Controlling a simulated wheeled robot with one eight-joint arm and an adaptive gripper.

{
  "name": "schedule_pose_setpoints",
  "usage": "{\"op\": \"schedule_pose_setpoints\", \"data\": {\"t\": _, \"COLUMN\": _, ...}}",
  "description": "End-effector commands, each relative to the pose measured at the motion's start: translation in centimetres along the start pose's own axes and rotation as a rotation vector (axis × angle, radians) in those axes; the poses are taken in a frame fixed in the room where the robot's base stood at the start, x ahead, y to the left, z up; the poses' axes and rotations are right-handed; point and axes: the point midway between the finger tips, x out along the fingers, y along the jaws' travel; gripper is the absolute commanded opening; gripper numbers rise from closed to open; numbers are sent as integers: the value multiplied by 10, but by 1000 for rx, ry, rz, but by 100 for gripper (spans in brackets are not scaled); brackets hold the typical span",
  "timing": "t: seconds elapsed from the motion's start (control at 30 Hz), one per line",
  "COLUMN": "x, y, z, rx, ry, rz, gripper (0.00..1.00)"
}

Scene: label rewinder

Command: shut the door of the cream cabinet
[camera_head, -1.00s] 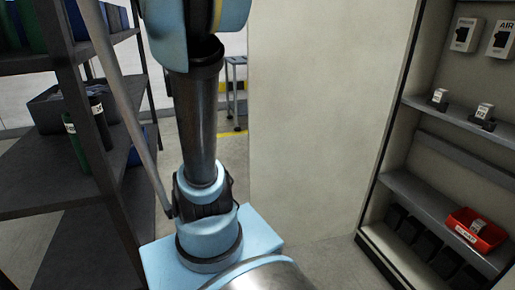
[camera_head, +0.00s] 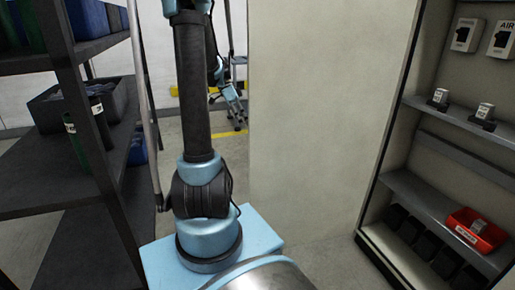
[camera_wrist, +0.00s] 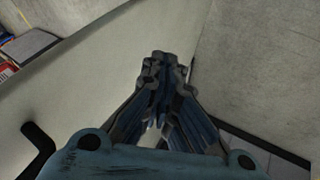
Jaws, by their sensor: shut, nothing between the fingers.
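The cream cabinet (camera_head: 388,228) stands at the right of the head view, its shelves exposed. Its door (camera_head: 310,110) stands wide open as a tall plain panel at the middle. In the wrist view the door (camera_wrist: 75,85) is a broad pale surface on the left, with a black handle (camera_wrist: 38,145) at lower left. My gripper (camera_wrist: 163,65) is shut and empty, with its fingers in front of the door's surface; I cannot tell whether they touch it. In the head view the far part of my arm is beyond the door's left edge, partly hidden.
A dark shelf rack (camera_head: 75,190) with bins and bottles stands close on the left. A red bin (camera_head: 474,232) sits on a low cabinet shelf. A grey wall (camera_wrist: 255,75) rises at the right of the wrist view. Some floor is clear between rack and door.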

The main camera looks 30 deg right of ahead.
Motion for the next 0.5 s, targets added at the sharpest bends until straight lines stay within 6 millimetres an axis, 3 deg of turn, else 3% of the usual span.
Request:
{"op": "schedule_pose_setpoints", "data": {"t": 0.27, "x": 13, "y": -7, "z": -8, "rx": 62, "ry": 2, "rz": 28, "gripper": 0}}
{"op": "schedule_pose_setpoints", "data": {"t": 0.5, "x": 47, "y": -6, "z": -8, "rx": 62, "ry": 3, "rz": 27, "gripper": 0}}
